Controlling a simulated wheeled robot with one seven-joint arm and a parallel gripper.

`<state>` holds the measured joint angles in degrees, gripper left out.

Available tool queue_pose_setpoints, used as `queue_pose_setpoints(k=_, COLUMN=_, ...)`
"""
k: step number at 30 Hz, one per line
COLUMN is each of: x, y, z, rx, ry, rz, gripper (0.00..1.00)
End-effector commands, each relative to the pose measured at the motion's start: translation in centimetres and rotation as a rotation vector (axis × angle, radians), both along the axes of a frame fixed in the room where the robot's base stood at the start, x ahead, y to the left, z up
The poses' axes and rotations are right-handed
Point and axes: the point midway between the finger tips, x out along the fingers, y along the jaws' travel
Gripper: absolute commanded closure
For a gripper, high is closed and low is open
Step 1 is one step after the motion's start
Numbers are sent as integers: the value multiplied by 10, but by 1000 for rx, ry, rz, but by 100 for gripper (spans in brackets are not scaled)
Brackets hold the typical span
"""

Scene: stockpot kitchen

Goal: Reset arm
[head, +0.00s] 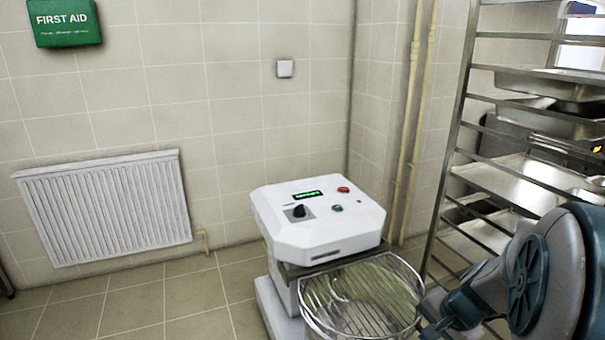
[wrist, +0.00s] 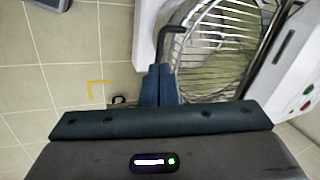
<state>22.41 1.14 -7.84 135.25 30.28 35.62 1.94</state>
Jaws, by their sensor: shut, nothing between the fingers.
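My gripper (wrist: 159,70) shows in the wrist view with its two blue fingers together and nothing between them. The fingers point toward the side of a white floor mixer, beside its round wire bowl guard (wrist: 215,45). A dark bent bar (wrist: 171,38) is close beyond the fingertips; I cannot tell whether they touch. In the head view my arm (head: 540,265) reaches in from the lower right, near the right side of the mixer's bowl guard (head: 362,295).
The white mixer (head: 318,222) stands on the tiled floor near the wall. A metal tray rack (head: 460,120) is close behind my arm on the right. A radiator (head: 105,205) and a green first aid box (head: 64,22) are on the wall. Floor at left (head: 130,310) is clear.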

Motion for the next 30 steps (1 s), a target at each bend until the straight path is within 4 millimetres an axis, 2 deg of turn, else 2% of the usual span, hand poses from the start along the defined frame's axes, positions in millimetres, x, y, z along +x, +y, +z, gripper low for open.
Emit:
queue_pose_setpoints(k=1, x=-3, y=18, z=40, rx=-21, ry=-8, rz=80, gripper=100)
queue_pose_setpoints(k=3, x=-10, y=37, z=70, rx=-50, ry=-10, rz=182, gripper=100)
queue_pose_setpoints(k=9, x=-38, y=84, z=147, rx=-152, ry=-10, rz=461, gripper=100)
queue_pose_setpoints(k=15, x=-71, y=114, z=215, rx=-280, ry=-9, rz=706, gripper=100)
queue_pose_setpoints(k=18, x=-85, y=122, z=239, rx=-337, ry=-7, rz=796, gripper=100)
queue_pose_setpoints(k=21, x=-95, y=125, z=253, rx=-382, ry=-5, rz=857, gripper=100)
queue_pose_setpoints(k=24, x=-100, y=127, z=259, rx=-406, ry=-4, rz=890, gripper=100)
queue_pose_setpoints(k=30, x=-102, y=127, z=259, rx=-415, ry=-2, rz=901, gripper=100)
